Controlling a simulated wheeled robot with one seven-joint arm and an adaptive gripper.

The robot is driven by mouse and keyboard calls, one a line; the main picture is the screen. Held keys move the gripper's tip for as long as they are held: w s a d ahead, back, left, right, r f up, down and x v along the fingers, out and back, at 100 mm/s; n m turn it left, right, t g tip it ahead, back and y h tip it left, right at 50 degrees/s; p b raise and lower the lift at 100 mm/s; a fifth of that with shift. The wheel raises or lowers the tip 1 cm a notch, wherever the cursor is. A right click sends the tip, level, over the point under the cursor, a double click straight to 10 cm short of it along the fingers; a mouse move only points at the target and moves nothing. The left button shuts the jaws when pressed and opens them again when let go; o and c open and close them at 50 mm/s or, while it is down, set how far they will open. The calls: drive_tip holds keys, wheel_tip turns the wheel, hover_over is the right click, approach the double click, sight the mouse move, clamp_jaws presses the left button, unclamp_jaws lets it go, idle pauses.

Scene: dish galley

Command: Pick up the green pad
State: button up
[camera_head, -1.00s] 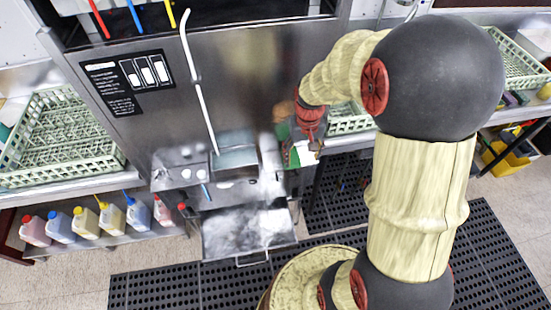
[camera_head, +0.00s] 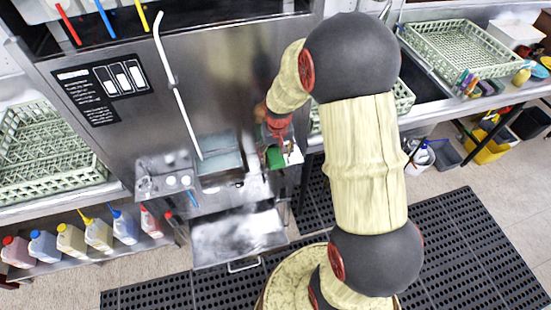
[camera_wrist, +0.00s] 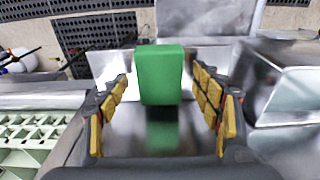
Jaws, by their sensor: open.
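The green pad (camera_wrist: 160,75) is a bright green block in the middle of the wrist view, above a shiny metal surface that shows a dark green reflection of it. My gripper (camera_wrist: 161,88) is open, with one yellow-padded finger to the left of the pad and one to the right. Gaps show between the pad and both fingers. In the head view the green pad (camera_head: 275,157) shows just below my gripper (camera_head: 277,142), beside the steel machine. Part of it is hidden there by my gripper.
The steel machine (camera_head: 120,150) stands close to the left of my gripper, with an open metal flap (camera_head: 237,240) low down. A green dish rack (camera_head: 465,45) and several coloured sponges (camera_head: 468,84) are on the right counter. Another green rack (camera_wrist: 30,130) is close at left in the wrist view.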

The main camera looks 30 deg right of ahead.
sight(275, 154)
drive_tip(key=shift+c, duration=0.2)
drive_tip(key=c, duration=1)
drive_tip(key=shift+o, duration=0.2)
drive_tip(key=shift+r, duration=0.2)
drive_tip(key=shift+r, duration=0.25)
wheel_tip(275, 154, up, 2)
drive_tip(key=shift+w+r, duration=0.1)
drive_tip(key=s+a+r+p, duration=0.2)
drive_tip(key=s+a+r, duration=0.2)
drive_tip(key=s+r, duration=0.6)
drive_tip(key=shift+s, duration=1.85)
